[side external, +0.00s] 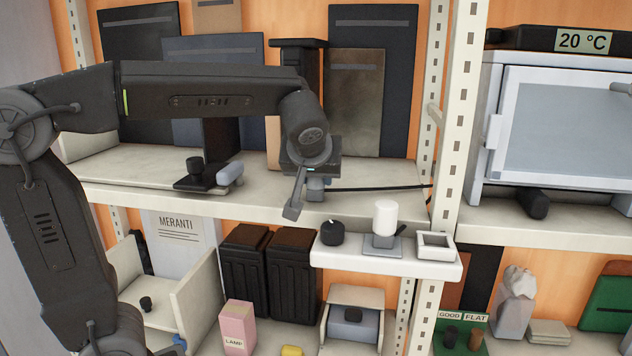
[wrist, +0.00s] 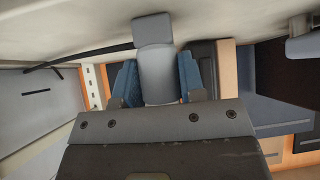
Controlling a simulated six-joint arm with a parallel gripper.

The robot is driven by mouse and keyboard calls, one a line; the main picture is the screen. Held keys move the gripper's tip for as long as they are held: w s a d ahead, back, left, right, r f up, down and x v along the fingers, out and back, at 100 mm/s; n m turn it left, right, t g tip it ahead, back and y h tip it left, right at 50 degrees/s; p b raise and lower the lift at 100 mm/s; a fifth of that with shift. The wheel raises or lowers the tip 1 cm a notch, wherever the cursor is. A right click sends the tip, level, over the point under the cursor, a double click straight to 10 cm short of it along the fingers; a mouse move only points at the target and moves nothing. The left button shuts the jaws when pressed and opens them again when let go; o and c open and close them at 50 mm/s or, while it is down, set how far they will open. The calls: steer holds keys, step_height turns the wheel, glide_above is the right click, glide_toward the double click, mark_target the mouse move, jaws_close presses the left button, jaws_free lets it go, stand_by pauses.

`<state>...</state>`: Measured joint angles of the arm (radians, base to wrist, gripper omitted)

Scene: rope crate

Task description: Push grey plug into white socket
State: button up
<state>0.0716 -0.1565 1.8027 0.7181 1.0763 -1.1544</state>
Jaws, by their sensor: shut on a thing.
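The grey plug (wrist: 155,60) sits between the two blue fingers of my gripper (wrist: 159,82) in the wrist view. The fingers are shut on its sides, and its far end sticks out past them. In the side view my gripper (side external: 314,184) is low over the front of the upper shelf, with only a small part of the plug showing. A black cable (side external: 385,188) runs from there to the right post. I cannot identify the white socket for sure. A white square frame (side external: 436,246) stands on the small lower shelf, right of and below my gripper.
On that small shelf (side external: 345,259) stand a black knob (side external: 332,232) and a white cylinder (side external: 385,218) on a grey base. A black stand with a pale grey cylinder (side external: 230,173) is left of my gripper. Upright panels (side external: 355,100) stand behind it.

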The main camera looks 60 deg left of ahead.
steer(key=shift+r, duration=0.5)
steer(key=shift+r, duration=0.35)
steer(key=shift+r, duration=0.25)
steer(key=shift+r, duration=2.4)
